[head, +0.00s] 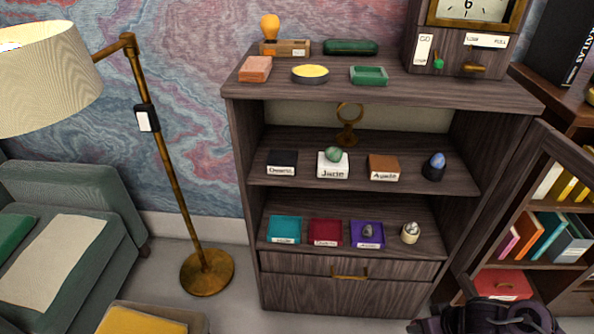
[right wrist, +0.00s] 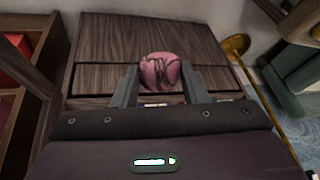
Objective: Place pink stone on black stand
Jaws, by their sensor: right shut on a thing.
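The pink stone (right wrist: 160,70), with dark veins, is between the two grey fingers of my right gripper (right wrist: 160,86), which is shut on it. In the head view my right gripper (head: 432,323) is at the bottom right, low in front of the cabinet; the stone does not show there. The black stand (head: 282,161), a dark block with a white label, is at the left of the middle shelf. Its top is bare. My left gripper is not in view.
On the same shelf are a white stand (head: 332,169) with a green stone, a bare brown stand (head: 384,166) and a blue stone (head: 437,159) in a dark holder. The shelf above (head: 300,96) overhangs them. An open door (head: 520,190) is at right, a lamp pole (head: 170,165) left.

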